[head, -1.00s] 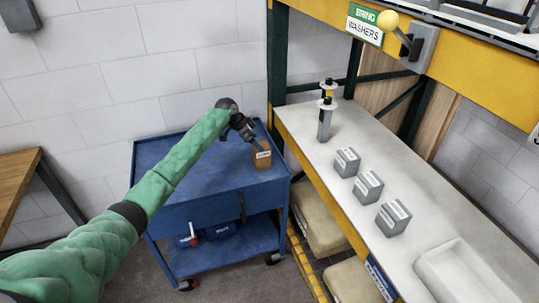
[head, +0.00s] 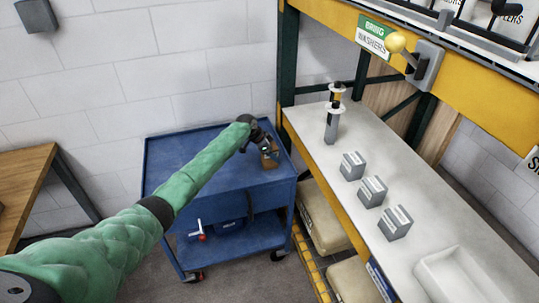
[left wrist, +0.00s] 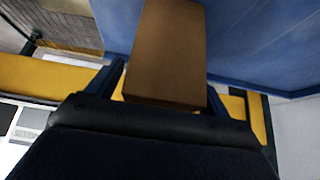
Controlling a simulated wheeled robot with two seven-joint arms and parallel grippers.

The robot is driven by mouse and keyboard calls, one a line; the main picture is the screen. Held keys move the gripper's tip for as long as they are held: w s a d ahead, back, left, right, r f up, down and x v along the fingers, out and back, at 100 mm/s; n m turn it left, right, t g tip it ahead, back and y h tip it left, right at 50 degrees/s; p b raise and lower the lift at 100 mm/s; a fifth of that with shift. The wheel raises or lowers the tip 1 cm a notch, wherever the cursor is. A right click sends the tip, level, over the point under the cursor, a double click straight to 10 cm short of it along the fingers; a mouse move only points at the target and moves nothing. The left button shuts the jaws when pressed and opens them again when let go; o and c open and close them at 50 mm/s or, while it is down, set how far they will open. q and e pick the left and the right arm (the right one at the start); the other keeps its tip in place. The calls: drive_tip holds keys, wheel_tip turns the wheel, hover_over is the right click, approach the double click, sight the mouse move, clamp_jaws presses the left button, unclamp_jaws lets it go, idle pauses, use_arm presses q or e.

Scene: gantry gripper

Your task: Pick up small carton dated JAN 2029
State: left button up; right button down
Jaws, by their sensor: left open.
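A small brown carton (head: 270,158) stands on the top of a blue cart (head: 185,165), near its right back corner. My left gripper (head: 266,150) is at the carton, reaching in from the left and partly covering it. In the left wrist view the carton (left wrist: 165,55) lies between the two open fingers of the gripper (left wrist: 165,90). I cannot tell whether the fingers touch it. No date can be read on the carton in these frames. My right gripper is not in view.
Right of the cart is a shelf counter (head: 400,170) with several grey cartons (head: 373,191) and a grey post-like item (head: 332,120). A white tray (head: 455,275) lies at its front. A wooden table (head: 22,190) stands at left. The cart top left of the carton is clear.

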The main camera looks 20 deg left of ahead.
use_arm(q)
drive_tip(key=c, duration=1.2)
drive_tip(key=shift+c, duration=0.3)
drive_tip(key=shift+r, duration=0.1)
